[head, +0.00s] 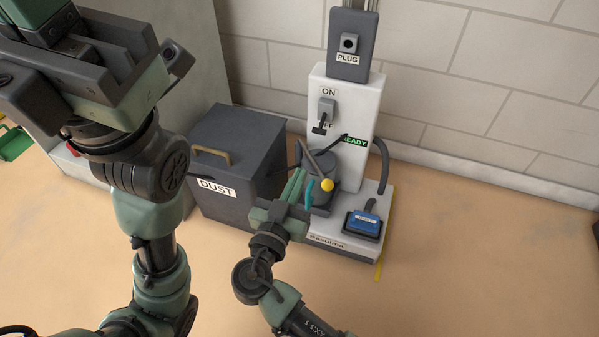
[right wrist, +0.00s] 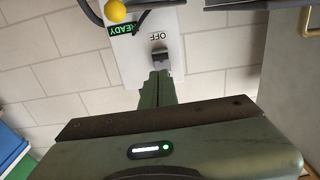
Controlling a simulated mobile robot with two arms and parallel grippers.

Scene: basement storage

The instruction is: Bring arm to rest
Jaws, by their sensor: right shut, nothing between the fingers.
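My right gripper (head: 299,174) is shut and empty. It is in front of the white machine (head: 347,110), below its switch (head: 322,122). In the right wrist view its closed fingers (right wrist: 157,76) point at the dark switch by the OFF label (right wrist: 159,36). In the head view the fingertips look apart from the switch. The switch handle hangs down beside the lower label, under ON. My left arm (head: 150,180) fills the left side. Its gripper body shows large at the top left, but the fingertips are not clear.
A dark DUST box (head: 238,185) stands left of the machine. A yellow ball (head: 327,185) and dark hoses are close to the right gripper. A PLUG unit (head: 351,65) is above.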

